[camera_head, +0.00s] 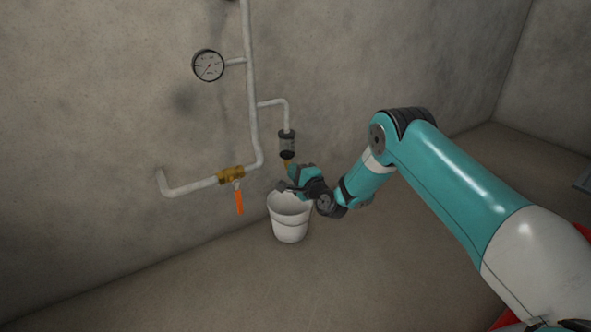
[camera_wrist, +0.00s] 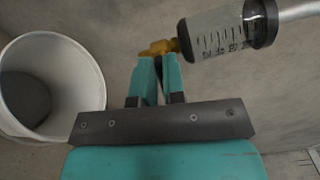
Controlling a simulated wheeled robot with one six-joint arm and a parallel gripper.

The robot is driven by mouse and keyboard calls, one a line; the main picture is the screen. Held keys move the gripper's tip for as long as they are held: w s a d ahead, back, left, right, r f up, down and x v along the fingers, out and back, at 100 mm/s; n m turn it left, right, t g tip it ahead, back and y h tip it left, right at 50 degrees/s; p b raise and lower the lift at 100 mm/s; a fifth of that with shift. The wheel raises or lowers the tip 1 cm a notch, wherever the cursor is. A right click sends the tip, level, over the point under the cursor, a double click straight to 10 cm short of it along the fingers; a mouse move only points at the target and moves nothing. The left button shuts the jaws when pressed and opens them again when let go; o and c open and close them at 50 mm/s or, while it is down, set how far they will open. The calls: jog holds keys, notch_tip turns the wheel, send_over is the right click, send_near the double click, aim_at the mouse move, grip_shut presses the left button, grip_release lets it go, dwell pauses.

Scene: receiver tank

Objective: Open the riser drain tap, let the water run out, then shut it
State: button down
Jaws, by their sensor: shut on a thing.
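The riser drain tap (camera_wrist: 158,47) is a small brass piece under a clear marked bowl (camera_wrist: 215,36) with black ends. In the head view the bowl (camera_head: 287,143) hangs from a white branch pipe, with the tap (camera_head: 287,162) just below it. My gripper (camera_wrist: 157,70) is shut on the tap, its two teal fingers close together at the brass. In the head view my gripper (camera_head: 288,175) partly hides the tap. I see no water stream, and I cannot make out a water level in the bowl.
A white bucket (camera_head: 290,224) stands on the floor below; its inside (camera_wrist: 28,92) shows grey, water unclear. Left of it, a brass valve (camera_head: 230,174) with an orange lever (camera_head: 239,202) pointing down sits on the pipe. A gauge (camera_head: 208,65) is above. The front floor is clear.

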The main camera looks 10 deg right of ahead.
jog(key=shift+a+n, duration=0.1)
jog(key=shift+n, duration=0.9)
jog(key=c, duration=1.2)
grip_release()
